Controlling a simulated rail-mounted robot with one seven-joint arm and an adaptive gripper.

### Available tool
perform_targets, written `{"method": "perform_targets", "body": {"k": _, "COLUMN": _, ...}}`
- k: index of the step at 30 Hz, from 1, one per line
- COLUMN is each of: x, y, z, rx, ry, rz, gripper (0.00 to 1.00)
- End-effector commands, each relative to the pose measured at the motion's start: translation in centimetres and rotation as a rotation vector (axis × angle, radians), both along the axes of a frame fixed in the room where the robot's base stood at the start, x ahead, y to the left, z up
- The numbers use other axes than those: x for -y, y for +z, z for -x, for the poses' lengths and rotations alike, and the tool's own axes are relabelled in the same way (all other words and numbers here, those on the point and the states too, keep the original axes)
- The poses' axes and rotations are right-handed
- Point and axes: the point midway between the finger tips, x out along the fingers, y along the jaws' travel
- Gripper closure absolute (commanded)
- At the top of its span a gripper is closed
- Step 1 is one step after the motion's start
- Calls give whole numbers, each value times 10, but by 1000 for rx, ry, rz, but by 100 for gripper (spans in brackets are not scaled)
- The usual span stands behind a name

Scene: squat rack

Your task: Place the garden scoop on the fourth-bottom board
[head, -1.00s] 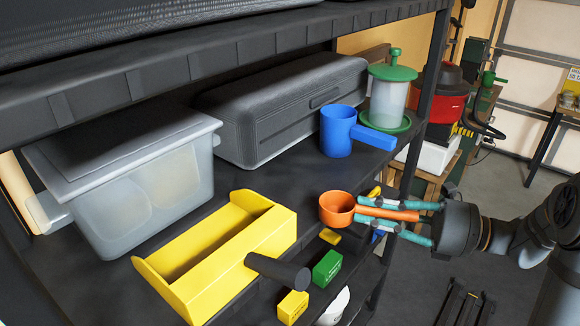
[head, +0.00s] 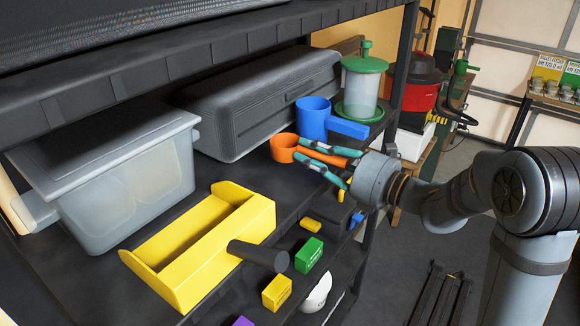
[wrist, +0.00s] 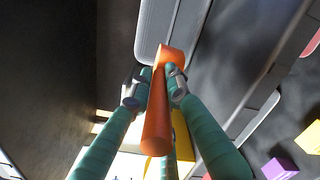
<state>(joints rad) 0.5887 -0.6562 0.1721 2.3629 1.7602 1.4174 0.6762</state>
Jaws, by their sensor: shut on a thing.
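The orange garden scoop (head: 284,148) is a round cup with a straight handle. My gripper (head: 306,152) is shut on its handle, with teal fingers on both sides. The cup is over the dark shelf board (head: 258,180), just in front of the blue scoop (head: 313,117). I cannot tell whether it touches the board.
The board also holds a yellow tray (head: 165,250), a clear bin (head: 115,190), a grey case (head: 255,100) and a green-topped feeder (head: 362,85). A dark cylinder (head: 258,256) sticks out past the tray. Small boxes (head: 309,254) sit below.

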Motion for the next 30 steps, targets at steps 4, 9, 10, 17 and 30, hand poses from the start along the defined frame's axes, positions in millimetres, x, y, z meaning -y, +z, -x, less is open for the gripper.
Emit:
{"method": "perform_targets", "body": {"k": 4, "x": -22, "y": -16, "z": -19, "rx": -3, "ry": 3, "rz": -1, "gripper": 100}}
{"method": "perform_targets", "body": {"k": 9, "x": -33, "y": -25, "z": -30, "rx": 2, "ry": 1, "rz": -1, "gripper": 100}}
{"method": "perform_targets", "body": {"k": 10, "x": -33, "y": -26, "z": -30, "rx": 2, "ry": 1, "rz": -2, "gripper": 100}}
{"method": "perform_targets", "body": {"k": 17, "x": -34, "y": -57, "z": -30, "rx": -2, "ry": 2, "rz": 0, "gripper": 100}}
{"method": "perform_targets", "body": {"k": 30, "x": -34, "y": -68, "z": -30, "rx": 4, "ry": 1, "rz": -1, "gripper": 100}}
